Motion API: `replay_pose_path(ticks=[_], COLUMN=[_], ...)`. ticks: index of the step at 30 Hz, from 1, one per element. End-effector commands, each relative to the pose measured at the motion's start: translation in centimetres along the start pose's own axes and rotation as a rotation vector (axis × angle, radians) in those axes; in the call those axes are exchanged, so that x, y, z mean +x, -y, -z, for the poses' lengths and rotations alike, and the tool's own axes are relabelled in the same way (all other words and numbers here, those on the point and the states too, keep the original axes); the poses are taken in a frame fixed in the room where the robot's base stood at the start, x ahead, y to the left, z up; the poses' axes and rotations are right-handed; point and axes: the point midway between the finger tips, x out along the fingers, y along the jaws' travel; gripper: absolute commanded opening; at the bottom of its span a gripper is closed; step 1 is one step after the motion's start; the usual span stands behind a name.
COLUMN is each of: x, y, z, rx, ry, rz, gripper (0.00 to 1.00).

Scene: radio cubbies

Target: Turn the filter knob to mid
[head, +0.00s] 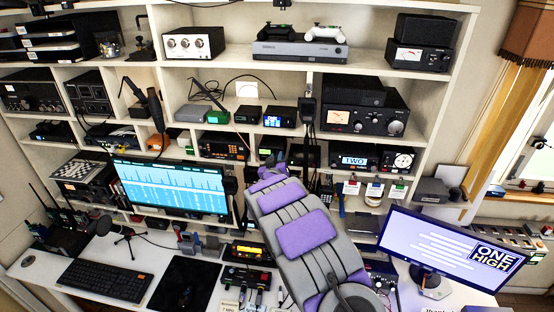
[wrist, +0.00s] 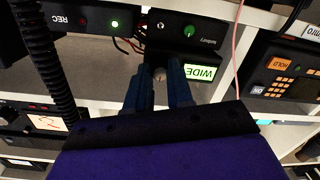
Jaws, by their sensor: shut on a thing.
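A small round knob (wrist: 160,73) sits beside the display. My gripper (wrist: 160,80) has its two dark blue fingers on either side of the knob, shut on it; they hide part of it. In the head view my purple and grey arm reaches up to the middle shelf, with my gripper (head: 272,163) in front of a small dark box (head: 272,144); the knob is hidden there.
A REC box (wrist: 90,20) and a coiled black cable (wrist: 50,75) are close by in the wrist view. A thin red cable (wrist: 237,40) hangs beside the filter box. A unit with orange buttons (wrist: 285,75) is at right. A wide monitor (head: 170,187) stands below left.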

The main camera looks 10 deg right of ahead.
Motion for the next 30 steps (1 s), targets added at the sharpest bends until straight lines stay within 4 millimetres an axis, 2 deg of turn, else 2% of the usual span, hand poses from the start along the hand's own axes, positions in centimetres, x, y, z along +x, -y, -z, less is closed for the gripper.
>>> replay_pose_path(ticks=[2, 3, 10, 20, 26, 30], x=[0.0, 0.0, 0.0, -0.3, -2.3, -4.5], y=[0.0, 0.0, 0.0, 0.0, 0.1, 0.2], z=[0.6, 0.6, 0.3, 0.1, 0.3, 0.0], rx=[0.001, 0.001, 0.001, 0.0, -0.001, -0.003], ry=[-0.012, -0.012, -0.006, -0.002, -0.006, -0.001], rz=[0.0, 0.0, 0.0, 0.001, 0.001, 0.002], gripper=[0.0, 0.24, 0.46, 0.47, 0.47, 0.47])
